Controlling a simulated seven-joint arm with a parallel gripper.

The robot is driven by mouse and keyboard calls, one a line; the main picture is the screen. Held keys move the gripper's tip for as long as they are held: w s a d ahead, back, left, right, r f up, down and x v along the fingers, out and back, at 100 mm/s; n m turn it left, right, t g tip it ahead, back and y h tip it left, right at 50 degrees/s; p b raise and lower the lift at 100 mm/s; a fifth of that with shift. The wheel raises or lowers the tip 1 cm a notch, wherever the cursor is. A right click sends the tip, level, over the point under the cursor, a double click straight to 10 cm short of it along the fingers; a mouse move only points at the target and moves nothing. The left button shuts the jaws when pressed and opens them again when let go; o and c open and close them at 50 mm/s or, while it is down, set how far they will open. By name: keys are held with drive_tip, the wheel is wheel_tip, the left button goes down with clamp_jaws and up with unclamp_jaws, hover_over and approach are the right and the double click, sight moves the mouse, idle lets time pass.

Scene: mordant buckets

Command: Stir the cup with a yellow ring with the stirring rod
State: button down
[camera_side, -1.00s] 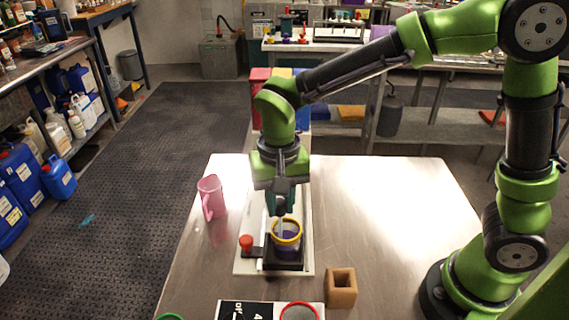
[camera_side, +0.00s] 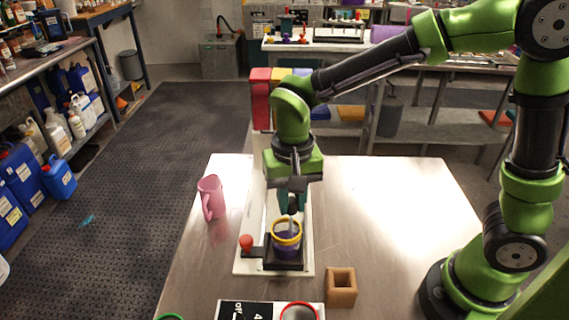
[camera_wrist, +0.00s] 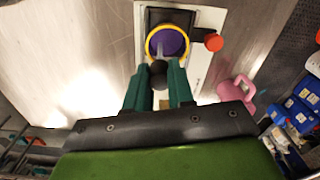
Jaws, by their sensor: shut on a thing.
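The cup with a yellow ring (camera_side: 286,245) stands upright on a black stand with a red knob. Purple contents show inside the cup in the wrist view (camera_wrist: 168,42). My gripper (camera_side: 290,208) is above the cup and shut on the stirring rod (camera_side: 290,226). The pale rod points down into the cup's mouth; its lower end is hidden inside. In the wrist view, the rod's dark round top (camera_wrist: 158,74) sits between the green fingertips of my gripper (camera_wrist: 158,82).
A pink mug (camera_side: 210,198) stands to the left. A brown block with a square hole (camera_side: 341,288) is at the front right. A red-rimmed cup (camera_side: 299,312) and a green rim (camera_side: 169,317) show at the front edge. The table's right side is clear.

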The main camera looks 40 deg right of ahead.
drive_tip(key=shift+w+a, duration=0.15)
drive_tip(key=shift+w, duration=0.35)
drive_tip(key=shift+s+a, duration=0.25)
drive_tip(key=shift+s, duration=0.25)
drive_tip(key=shift+s+a, duration=0.2)
drive_tip(key=shift+s, duration=0.3)
drive_tip(key=shift+d, duration=0.15)
drive_tip(key=shift+w+d, duration=0.4)
drive_tip(key=shift+d, duration=0.05)
drive_tip(key=shift+w+a, duration=0.2)
drive_tip(key=shift+a, duration=0.45)
